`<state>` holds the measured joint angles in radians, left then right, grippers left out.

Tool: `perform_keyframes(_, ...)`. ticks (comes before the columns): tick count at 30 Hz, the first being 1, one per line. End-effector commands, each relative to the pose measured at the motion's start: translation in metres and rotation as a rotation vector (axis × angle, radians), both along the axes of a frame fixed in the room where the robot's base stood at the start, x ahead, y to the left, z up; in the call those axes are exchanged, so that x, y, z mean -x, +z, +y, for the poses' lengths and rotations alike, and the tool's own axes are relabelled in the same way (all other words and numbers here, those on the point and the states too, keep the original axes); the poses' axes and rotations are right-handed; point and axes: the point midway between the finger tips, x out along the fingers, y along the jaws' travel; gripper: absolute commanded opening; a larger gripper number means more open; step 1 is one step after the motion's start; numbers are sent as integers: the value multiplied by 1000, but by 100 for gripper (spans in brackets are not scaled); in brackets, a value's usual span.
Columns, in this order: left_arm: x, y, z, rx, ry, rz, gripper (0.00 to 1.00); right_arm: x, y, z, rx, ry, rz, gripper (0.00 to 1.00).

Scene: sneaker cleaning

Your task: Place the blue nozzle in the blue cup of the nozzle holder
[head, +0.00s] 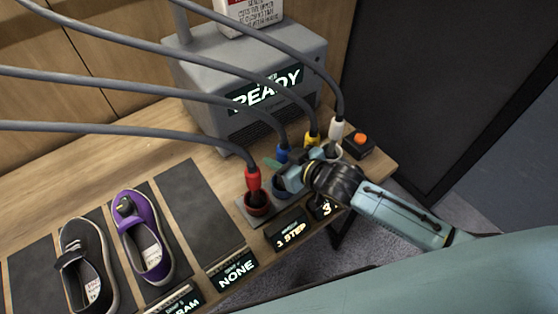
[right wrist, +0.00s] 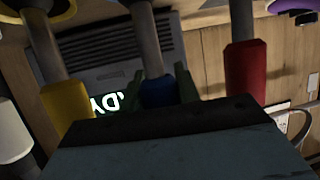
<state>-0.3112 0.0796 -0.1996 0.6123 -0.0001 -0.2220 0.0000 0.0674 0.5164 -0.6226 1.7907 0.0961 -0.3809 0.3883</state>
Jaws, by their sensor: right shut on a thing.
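The blue nozzle (head: 283,154), on a grey hose, stands roughly upright at the nozzle holder (head: 244,215). My right gripper (head: 277,168) reaches in from the right and is shut on it. In the right wrist view the blue nozzle (right wrist: 157,93) sits between the two green fingers (right wrist: 160,88). The blue cup (head: 282,188) is just below the gripper and partly covered by it. The nozzle's lower end is hidden, so I cannot tell how far it is inside the cup. My left gripper is not in view.
The red nozzle (head: 253,180) stands in the red cup (head: 257,205), close on the left. The yellow nozzle (head: 312,139) and white nozzle (head: 336,131) stand behind my wrist. A grey machine reading READY (head: 250,80) is behind. Black and purple sneakers (head: 148,240) lie left.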

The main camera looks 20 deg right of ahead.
Motion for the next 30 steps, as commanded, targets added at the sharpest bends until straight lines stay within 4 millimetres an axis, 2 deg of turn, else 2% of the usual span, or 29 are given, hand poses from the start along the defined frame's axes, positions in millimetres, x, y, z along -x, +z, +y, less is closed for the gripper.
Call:
perform_keyframes(3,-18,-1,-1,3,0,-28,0,0,-12,0,0,0,-1,0)
perform_keyframes(6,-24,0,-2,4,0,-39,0,0,-13,0,-1,0,-3,0)
perform_keyframes(15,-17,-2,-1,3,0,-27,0,0,-17,0,-2,0,-1,0)
perform_keyframes(16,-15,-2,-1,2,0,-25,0,0,-17,0,-1,0,0,34)
perform_keyframes(20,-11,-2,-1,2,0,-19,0,0,-17,0,0,0,0,52)
perform_keyframes(30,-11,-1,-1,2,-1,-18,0,0,-14,0,0,0,-1,54)
